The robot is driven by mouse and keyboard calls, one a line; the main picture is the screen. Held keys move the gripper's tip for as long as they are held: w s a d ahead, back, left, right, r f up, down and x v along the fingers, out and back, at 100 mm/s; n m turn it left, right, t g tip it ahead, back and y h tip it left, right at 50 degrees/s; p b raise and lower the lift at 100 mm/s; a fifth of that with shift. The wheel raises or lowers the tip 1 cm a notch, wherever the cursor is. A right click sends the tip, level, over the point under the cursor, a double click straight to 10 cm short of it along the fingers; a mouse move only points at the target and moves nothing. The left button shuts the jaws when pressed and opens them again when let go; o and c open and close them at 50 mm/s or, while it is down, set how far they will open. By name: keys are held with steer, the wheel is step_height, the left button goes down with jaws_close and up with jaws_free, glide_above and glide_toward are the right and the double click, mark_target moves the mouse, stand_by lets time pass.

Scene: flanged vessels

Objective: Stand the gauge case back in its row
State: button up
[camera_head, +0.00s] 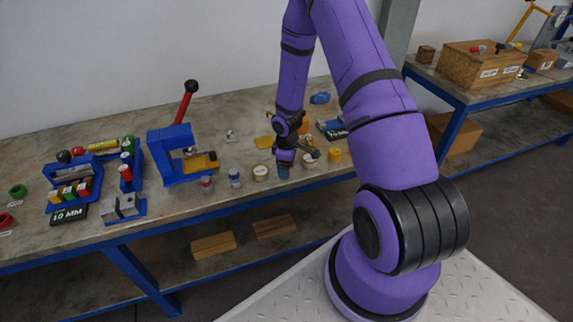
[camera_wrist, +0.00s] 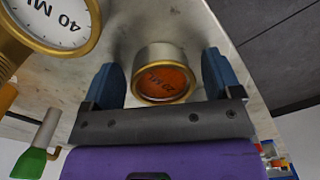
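My gripper (camera_wrist: 161,88) is open in the wrist view, with one blue finger on each side of a short round metal case. This case (camera_wrist: 163,55) has a brass rim and an orange face marked 20 ML. Gaps show between it and both fingers. A larger brass-rimmed case (camera_wrist: 52,22) with a white face marked 40 ML is at the upper left. In the head view my gripper (camera_head: 284,168) is low at the bench's front edge, in a row of small vessels. It hides the case between its fingers. I cannot tell which one is the gauge case.
Beside my gripper stand a cream-topped vessel (camera_head: 261,172), another pale-topped one (camera_head: 309,157) and a yellow one (camera_head: 335,155). Blue (camera_head: 235,178) and red-topped (camera_head: 206,183) vessels stand further left. A blue press (camera_head: 172,152) with a red-handled lever stands behind them.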

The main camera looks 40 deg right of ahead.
step_height(320, 180, up, 27)
steer(key=s+a+m+t+h, duration=0.1)
steer(key=s+a+m+h, duration=0.1)
steer(key=a, duration=0.1)
steer(key=s+a+r+m+t, duration=0.15)
steer(key=s+a+r, duration=0.25)
steer(key=s+r, duration=0.4)
steer(key=s+a+r+m+t, duration=0.1)
steer(key=s+a+r+m, duration=0.2)
steer(key=s+r, duration=0.5)
steer(key=s+a+r+m+t+y, duration=0.1)
steer(key=s+a+r+y, duration=0.1)
steer(key=s+r, duration=0.4)
steer(key=shift+s+a+t, duration=0.35)
steer(key=shift+s+a, duration=0.35)
steer(key=shift+s, duration=0.4)
steer(key=shift+m, duration=0.25)
